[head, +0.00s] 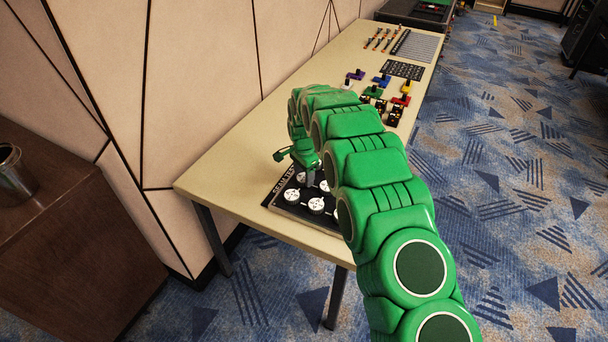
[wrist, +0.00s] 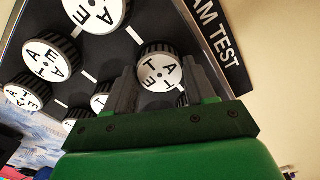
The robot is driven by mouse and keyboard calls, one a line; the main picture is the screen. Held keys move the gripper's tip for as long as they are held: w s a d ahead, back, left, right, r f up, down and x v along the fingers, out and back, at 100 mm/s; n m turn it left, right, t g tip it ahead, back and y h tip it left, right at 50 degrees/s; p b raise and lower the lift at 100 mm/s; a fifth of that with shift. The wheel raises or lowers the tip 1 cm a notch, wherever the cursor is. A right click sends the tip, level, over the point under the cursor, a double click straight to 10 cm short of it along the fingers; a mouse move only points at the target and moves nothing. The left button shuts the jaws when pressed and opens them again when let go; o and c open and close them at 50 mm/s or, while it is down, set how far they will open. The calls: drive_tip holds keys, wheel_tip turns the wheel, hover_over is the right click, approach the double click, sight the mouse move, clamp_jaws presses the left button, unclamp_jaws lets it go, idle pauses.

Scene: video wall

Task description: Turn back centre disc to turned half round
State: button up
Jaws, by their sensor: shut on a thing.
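The back centre disc (wrist: 160,71) is a white-faced knob with a dark ridged rim and black letters, in the row beside the "AM TEST" lettering strip (wrist: 213,38). In the wrist view my gripper (wrist: 160,66) has one grey finger on each side of it and is shut on it. The letters on its face read tilted in this view. The disc sits on the black board (wrist: 118,57). In the head view my arm hides much of the board, and I cannot make out the held disc there.
Several similar lettered discs surround it, such as a near one (wrist: 97,13) and another (wrist: 49,58). White marks lie between discs. The board rests at the near end of a long table (head: 232,160) along a panelled wall. Coloured blocks (head: 377,90) and a dark panel (head: 403,70) lie farther back.

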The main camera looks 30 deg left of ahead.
drive_tip(key=shift+n, duration=0.4)
drive_tip(key=shift+c, duration=0.3)
drive_tip(key=n, duration=1.2)
drive_tip(key=shift+n, duration=2.4)
drive_tip(key=o, duration=1)
drive_tip(key=shift+o, duration=0.2)
